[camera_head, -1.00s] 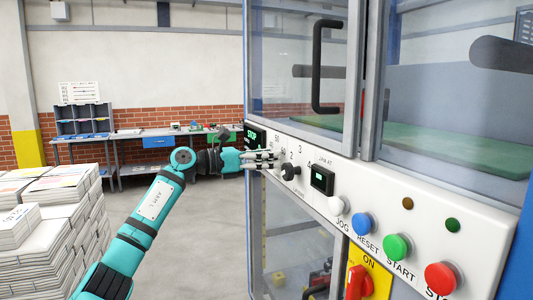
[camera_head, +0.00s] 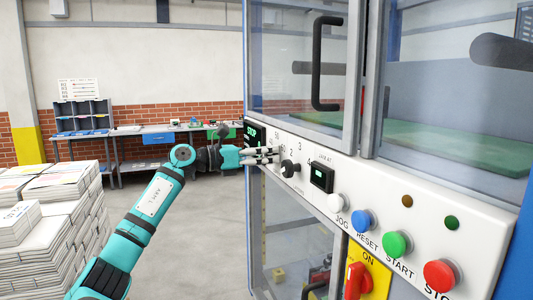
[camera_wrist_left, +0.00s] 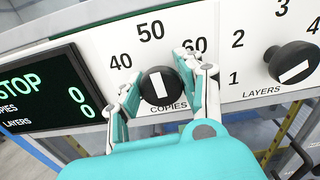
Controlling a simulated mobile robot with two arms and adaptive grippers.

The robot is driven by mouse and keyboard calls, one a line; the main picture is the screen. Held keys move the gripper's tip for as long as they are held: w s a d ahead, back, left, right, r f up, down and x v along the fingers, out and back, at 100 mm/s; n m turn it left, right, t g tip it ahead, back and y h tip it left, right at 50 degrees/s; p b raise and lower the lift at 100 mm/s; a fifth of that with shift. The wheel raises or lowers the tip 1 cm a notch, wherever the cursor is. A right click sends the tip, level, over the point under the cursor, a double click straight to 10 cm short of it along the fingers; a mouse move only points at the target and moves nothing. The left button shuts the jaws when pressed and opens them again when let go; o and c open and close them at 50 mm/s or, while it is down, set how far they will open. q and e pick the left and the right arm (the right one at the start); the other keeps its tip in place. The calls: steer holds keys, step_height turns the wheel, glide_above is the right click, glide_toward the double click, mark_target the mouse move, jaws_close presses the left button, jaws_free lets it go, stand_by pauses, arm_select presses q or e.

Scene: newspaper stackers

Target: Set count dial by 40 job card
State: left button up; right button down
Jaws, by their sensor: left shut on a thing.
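My left gripper (camera_head: 276,155) is at the white control panel and is shut on the copies dial. In the left wrist view its fingers (camera_wrist_left: 156,84) sit on either side of the black copies dial (camera_wrist_left: 158,92). The dial's white mark stands nearly upright, toward the 50 between the 40 and 60. The display (camera_wrist_left: 40,91) left of it reads STOP, with zeros for copies and layers. The layers dial (camera_head: 290,169) is just right of the gripper and also shows in the left wrist view (camera_wrist_left: 293,64). I cannot make out a job card. My right gripper is not in view.
Blue (camera_head: 364,221), green (camera_head: 397,243) and red (camera_head: 442,275) buttons line the panel's right. A red switch (camera_head: 357,281) is below. Glass doors with a black handle (camera_head: 327,65) stand above. Newspaper stacks (camera_head: 50,235) are at left; a workbench (camera_head: 185,136) is behind.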

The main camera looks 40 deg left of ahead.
arm_select(q)
steer(key=n+p, duration=0.2)
steer(key=n, duration=0.4)
steer(key=shift+a+r, duration=0.1)
steer(key=shift+a, duration=0.05)
steer(key=n+p, duration=0.2)
steer(key=n, duration=0.2)
steer(key=shift+w+n+p, duration=0.1)
steer(key=shift+n+p, duration=0.25)
steer(key=shift+n, duration=0.05)
steer(key=o, duration=1.2)
steer(key=shift+a+f, duration=0.1)
steer(key=shift+f, duration=0.1)
steer(key=shift+c, duration=0.2)
